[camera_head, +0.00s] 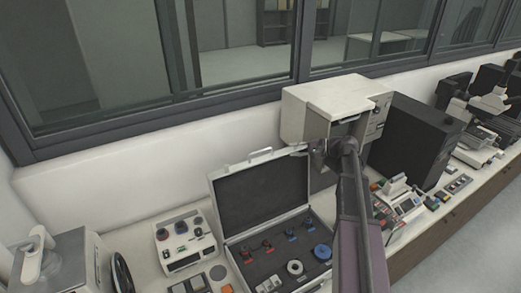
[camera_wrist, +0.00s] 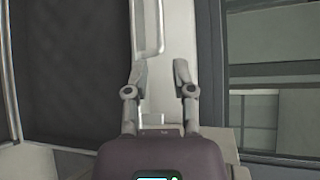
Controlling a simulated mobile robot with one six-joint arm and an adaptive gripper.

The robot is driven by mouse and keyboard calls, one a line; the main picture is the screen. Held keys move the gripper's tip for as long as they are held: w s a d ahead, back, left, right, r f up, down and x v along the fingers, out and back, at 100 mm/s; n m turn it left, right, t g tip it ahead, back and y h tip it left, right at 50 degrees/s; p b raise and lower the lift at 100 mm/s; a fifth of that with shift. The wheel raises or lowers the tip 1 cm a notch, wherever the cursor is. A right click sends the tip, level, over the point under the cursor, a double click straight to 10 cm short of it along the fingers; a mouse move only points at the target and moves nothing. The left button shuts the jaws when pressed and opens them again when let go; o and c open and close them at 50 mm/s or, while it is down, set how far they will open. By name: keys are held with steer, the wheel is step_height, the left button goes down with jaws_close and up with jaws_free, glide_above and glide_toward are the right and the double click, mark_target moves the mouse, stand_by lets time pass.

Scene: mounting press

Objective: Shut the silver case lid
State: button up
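The silver case stands open on the bench; its lid (camera_head: 262,190) is raised, tilted back, with a dark lining. The case's base (camera_head: 225,243) holds dark foam with several red, blue and white parts. A handle (camera_head: 260,155) sits on the lid's top edge. My gripper (camera_head: 318,150) is by the lid's upper right corner. In the wrist view my gripper (camera_wrist: 159,68) has its fingers apart, nothing visibly held. The dark lid lining (camera_wrist: 70,65) fills the left there, and the handle (camera_wrist: 148,28) lies just beyond the fingertips. Whether a finger touches the lid is unclear.
A cream-coloured machine (camera_head: 335,97) and a black box (camera_head: 413,140) stand right of the case, close to my arm. A small control unit (camera_head: 184,240) stands left of it. The window wall (camera_head: 200,140) runs behind. More instruments crowd the bench at right.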

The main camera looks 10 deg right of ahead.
mark_target(260, 152)
steer(key=shift+a+f, duration=0.1)
steer(key=shift+a, duration=0.05)
steer(key=b+x, duration=0.3)
steer(key=x, duration=1)
steer(key=shift+w+a+f+b, duration=0.1)
steer(key=shift+w+a+b, duration=0.05)
steer(key=shift+a+b, duration=0.15)
steer(key=shift+d, duration=0.1)
jaws_close()
